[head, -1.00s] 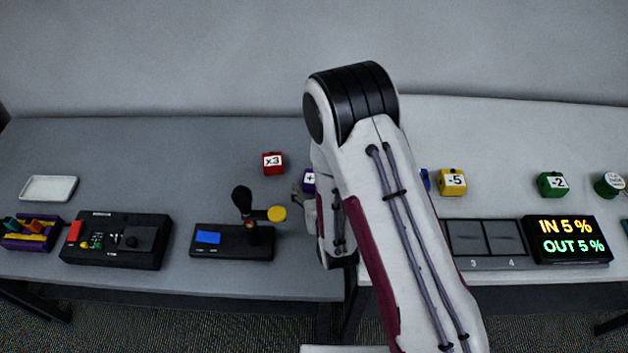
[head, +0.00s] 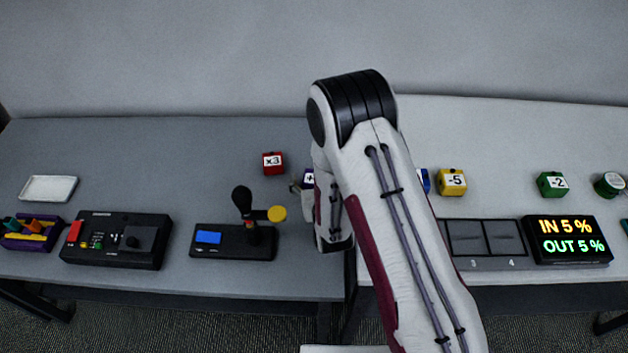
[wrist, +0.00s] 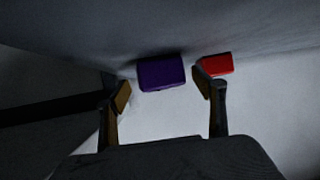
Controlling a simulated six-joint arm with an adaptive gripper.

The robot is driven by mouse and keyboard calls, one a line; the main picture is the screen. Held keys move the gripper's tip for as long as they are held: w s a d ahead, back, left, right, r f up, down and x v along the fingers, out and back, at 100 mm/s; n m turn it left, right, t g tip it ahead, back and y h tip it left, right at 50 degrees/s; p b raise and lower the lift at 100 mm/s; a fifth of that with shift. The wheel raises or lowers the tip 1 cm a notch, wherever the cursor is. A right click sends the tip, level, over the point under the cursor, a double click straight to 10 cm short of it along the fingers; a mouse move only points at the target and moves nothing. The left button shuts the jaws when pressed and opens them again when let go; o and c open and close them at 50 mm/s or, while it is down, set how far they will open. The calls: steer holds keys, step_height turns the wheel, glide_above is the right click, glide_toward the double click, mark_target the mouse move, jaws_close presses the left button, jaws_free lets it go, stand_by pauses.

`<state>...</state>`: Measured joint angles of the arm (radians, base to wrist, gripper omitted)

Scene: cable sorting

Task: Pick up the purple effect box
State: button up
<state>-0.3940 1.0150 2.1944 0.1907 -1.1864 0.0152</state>
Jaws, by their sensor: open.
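The purple effect box (head: 308,179) is on the table near the middle of the head view, mostly hidden behind my arm. In the wrist view the purple box (wrist: 161,73) lies ahead, between the lines of my two fingers and a little beyond their tips. My gripper (wrist: 165,92) is open and empty, with one finger on each side. In the head view only a small part of my gripper (head: 296,187) shows, just left of the purple box. I cannot tell whether a finger touches the box.
A red x3 box (head: 273,163) stands left of the purple box and shows close to one finger in the wrist view (wrist: 217,65). A blue box (head: 426,181) and a yellow -5 box (head: 452,182) stand to the right. A joystick device (head: 235,242) stands nearer the front edge.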

steer(key=shift+w+f, duration=0.1)
steer(key=shift+w, duration=0.1)
stand_by(0.4)
steer(key=c, duration=1.5)
steer(key=shift+c, duration=0.2)
steer(key=shift+r, duration=0.2)
steer(key=shift+r, duration=4.85)
